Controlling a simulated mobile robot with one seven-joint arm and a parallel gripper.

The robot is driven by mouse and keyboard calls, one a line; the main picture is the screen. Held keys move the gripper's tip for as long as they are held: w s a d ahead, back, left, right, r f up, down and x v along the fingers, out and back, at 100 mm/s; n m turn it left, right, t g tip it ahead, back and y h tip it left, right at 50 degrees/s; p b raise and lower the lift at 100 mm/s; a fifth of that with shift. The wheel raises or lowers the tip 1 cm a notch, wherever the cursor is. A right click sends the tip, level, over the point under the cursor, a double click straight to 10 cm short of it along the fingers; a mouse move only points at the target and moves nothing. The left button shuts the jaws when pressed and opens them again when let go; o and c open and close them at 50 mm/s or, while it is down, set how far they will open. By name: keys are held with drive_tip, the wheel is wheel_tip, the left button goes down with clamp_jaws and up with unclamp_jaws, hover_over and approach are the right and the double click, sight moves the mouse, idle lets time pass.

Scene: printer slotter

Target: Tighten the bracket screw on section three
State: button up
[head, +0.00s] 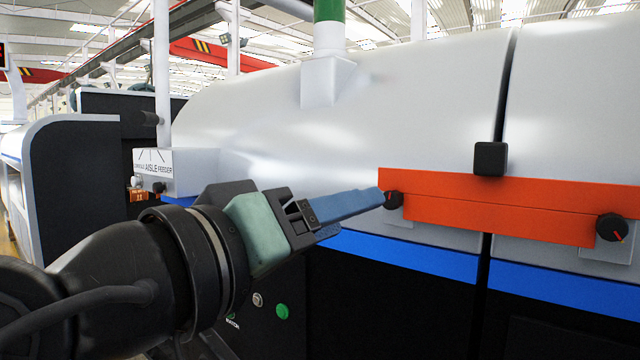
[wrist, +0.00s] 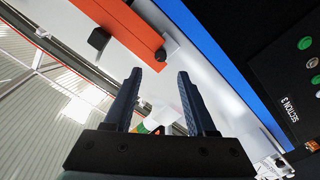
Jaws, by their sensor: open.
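An orange bracket (head: 500,208) spans the seam between two grey covers. A black screw knob (head: 393,200) sits at its left end, and another knob (head: 612,228) with a red mark sits at its right end. My gripper (head: 366,203) is open, with its blue fingers pointing at the left knob. In the wrist view the fingers (wrist: 159,74) stand apart and empty, and the knob (wrist: 160,54) shows just beyond the gap between the tips. The bracket (wrist: 118,20) runs to the upper left there. Contact with the knob cannot be told.
A black block (head: 490,159) sits on the seam at the bracket's top edge. A panel labelled SECTION 3 (wrist: 288,107) has green buttons (wrist: 305,43). A grey box (head: 180,172) labelled AISLE FEEDER projects at left. A white pipe mount (head: 328,82) stands on the cover.

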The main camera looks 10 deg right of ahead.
sight(391, 200)
drive_tip(key=p+x, duration=0.2)
drive_tip(key=x, duration=0.5)
drive_tip(key=shift+p, duration=0.3)
drive_tip(key=shift+w+d, duration=0.45)
drive_tip(key=shift+d, duration=0.1)
drive_tip(key=shift+f, duration=0.1)
drive_tip(key=shift+c, duration=0.4)
clamp_jaws()
